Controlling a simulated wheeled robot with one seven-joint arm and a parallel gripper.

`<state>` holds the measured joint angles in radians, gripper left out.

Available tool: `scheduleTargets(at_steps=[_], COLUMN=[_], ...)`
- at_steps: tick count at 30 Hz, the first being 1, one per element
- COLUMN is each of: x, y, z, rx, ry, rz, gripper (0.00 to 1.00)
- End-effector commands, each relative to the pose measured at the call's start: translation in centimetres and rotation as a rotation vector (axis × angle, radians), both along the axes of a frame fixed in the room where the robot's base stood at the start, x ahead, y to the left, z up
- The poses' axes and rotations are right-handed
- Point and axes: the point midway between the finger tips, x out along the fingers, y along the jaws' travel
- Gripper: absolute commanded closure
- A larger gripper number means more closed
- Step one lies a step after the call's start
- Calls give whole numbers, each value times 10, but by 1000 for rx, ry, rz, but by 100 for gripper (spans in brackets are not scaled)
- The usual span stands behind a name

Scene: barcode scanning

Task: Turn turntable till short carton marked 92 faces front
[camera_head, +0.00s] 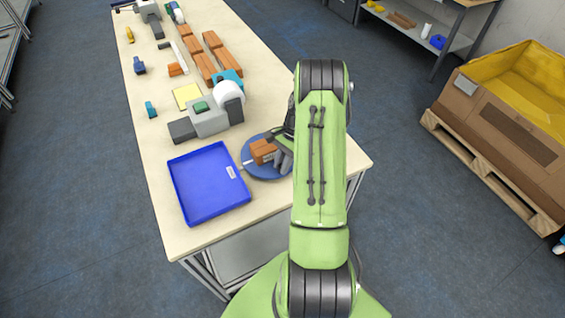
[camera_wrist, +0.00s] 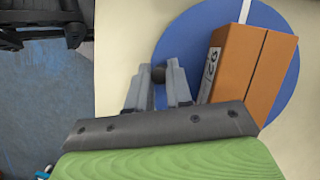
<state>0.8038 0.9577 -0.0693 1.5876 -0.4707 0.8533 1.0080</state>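The round blue turntable (camera_head: 262,172) lies on the table's right side; it also shows in the wrist view (camera_wrist: 283,100), with a white stripe (camera_wrist: 245,12) at its rim. An orange-brown carton (camera_wrist: 262,68) stands on it, also in the head view (camera_head: 262,151). A white label (camera_wrist: 208,75) on its left side carries dark marks, seen obliquely; I cannot read them surely. My gripper (camera_wrist: 158,76) is left of the carton, its two grey fingers closely either side of a dark round knob (camera_wrist: 158,73) on the turntable. I cannot tell whether they grip it.
An empty blue tray (camera_head: 208,184) lies left of the turntable. A grey device with a white roll (camera_head: 229,95) stands behind. Several brick-like cartons (camera_head: 202,64) lie farther back. A large yellow-lined box (camera_head: 510,110) stands on a pallet at right.

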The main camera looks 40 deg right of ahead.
Motion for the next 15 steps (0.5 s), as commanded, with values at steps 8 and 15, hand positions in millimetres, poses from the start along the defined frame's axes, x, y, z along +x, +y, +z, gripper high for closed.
scheduleTargets(at_steps=[8,15], x=[0,0], y=[0,0], z=[0,0], rx=[-1,-1], ry=[-1,-1], rz=[0,-6], gripper=[100,100])
